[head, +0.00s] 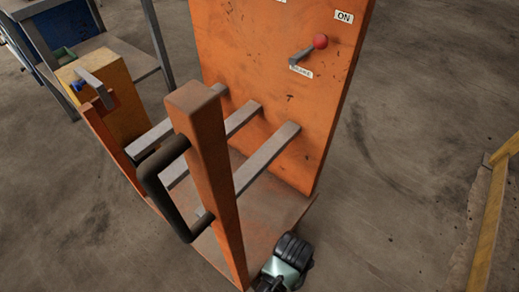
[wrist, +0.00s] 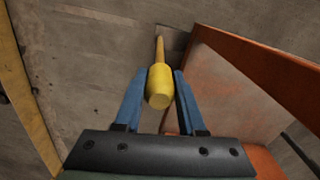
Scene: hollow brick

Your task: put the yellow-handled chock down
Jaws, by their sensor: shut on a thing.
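The chock's yellow handle (wrist: 159,88) lies between the two blue fingers of my gripper (wrist: 159,74) in the wrist view, and the gripper is shut on it. A thin tan shaft runs from the handle away toward the floor. A grey patch shows by the far end of the shaft, but I cannot clearly tell the chock's body from the floor or whether it touches it. In the head view my wrist is at the bottom edge beside the orange cart (head: 271,95); the fingers and the chock are hidden there.
The cart has an upright orange post (head: 208,165) with a dark handle (head: 163,190), grey bars and a red-knobbed lever (head: 308,50). Its orange side (wrist: 250,85) is close on the right in the wrist view. Yellow framing (head: 487,220) stands right; floor between is clear.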

